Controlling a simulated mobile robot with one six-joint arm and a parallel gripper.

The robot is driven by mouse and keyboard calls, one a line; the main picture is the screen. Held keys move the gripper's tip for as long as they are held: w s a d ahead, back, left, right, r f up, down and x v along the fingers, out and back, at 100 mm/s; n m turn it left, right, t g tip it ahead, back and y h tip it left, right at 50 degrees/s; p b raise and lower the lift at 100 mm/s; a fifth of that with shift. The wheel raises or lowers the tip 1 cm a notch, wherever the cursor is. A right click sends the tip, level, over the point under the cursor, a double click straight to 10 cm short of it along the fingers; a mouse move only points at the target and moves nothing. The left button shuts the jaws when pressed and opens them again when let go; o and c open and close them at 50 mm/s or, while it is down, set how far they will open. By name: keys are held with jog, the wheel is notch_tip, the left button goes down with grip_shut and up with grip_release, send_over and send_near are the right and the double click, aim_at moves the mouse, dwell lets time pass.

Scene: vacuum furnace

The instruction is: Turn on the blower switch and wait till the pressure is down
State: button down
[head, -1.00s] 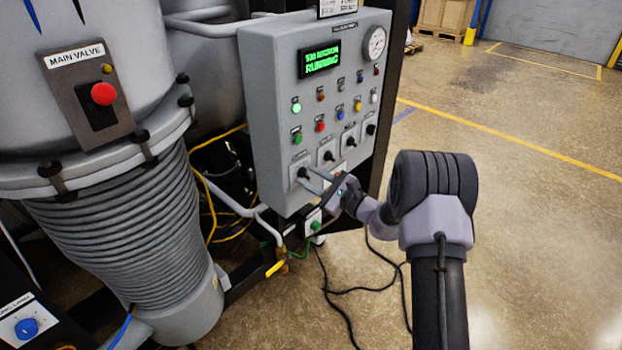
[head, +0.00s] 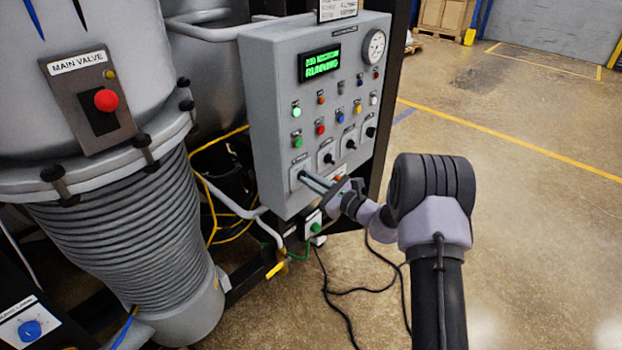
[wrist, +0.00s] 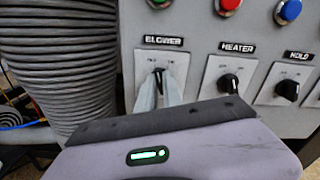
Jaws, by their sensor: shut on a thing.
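The blower switch is a black rotary knob (wrist: 158,76) on a pale plate under the BLOWER label. In the wrist view its visible part points roughly upward; its lower part is hidden between the fingers. My gripper (wrist: 160,88) is shut on this knob, one pale finger on each side. In the head view my gripper (head: 304,176) reaches the lower left knob of the grey control panel (head: 270,130). The pressure display (head: 320,63) glows green with a number, MICRON and RUNNING; the number is too blurred to read. A round gauge (head: 373,47) sits at the panel's upper right.
The HEATER knob (wrist: 229,85) and HOLD knob (wrist: 288,90) are close to the right of my gripper. Coloured buttons sit above. A ribbed bellows (head: 130,240) and the MAIN VALVE box (head: 90,105) stand left. Black cables lie on the floor, which is open to the right.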

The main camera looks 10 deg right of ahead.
jog(key=m+p, duration=0.4)
jog(key=m, duration=0.5)
jog(key=shift+w+d, duration=0.1)
jog(key=shift+m, duration=0.3)
dwell(0.4)
jog(key=c, duration=1.5)
grip_release()
jog(key=shift+d, duration=0.1)
jog(key=p+v, duration=0.1)
jog(key=v, duration=1.6)
jog(key=shift+p, duration=0.35)
